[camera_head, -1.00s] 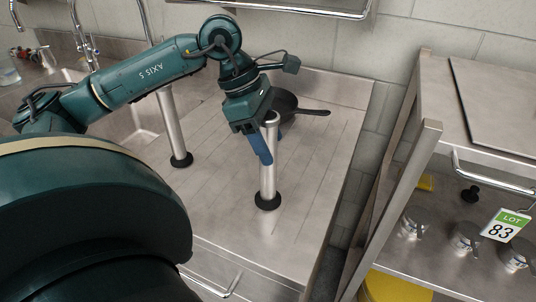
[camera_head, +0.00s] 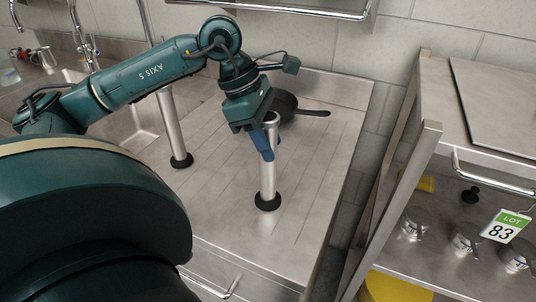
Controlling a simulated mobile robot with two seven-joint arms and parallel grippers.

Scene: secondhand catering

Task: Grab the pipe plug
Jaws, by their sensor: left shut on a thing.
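A steel pipe plug (camera_head: 268,178), a tall tube with a black round foot, stands upright on the grooved steel drainboard (camera_head: 225,205). My left gripper (camera_head: 266,146) is at the upper part of this tube, with its blue fingers shut on it. The tube's top shows just beside the dark green gripper body, and the fingers partly cover the tube below it. A second, similar steel tube (camera_head: 172,130) with a black foot stands further left, its top hidden behind my arm. My right gripper is not in view.
A black pan (camera_head: 285,106) lies behind the gripper, its handle pointing right. A sink basin with taps (camera_head: 85,45) is at the left. A steel shelf unit (camera_head: 455,150) with metal pots and a lot 83 tag (camera_head: 505,226) stands at the right. The drainboard's front is clear.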

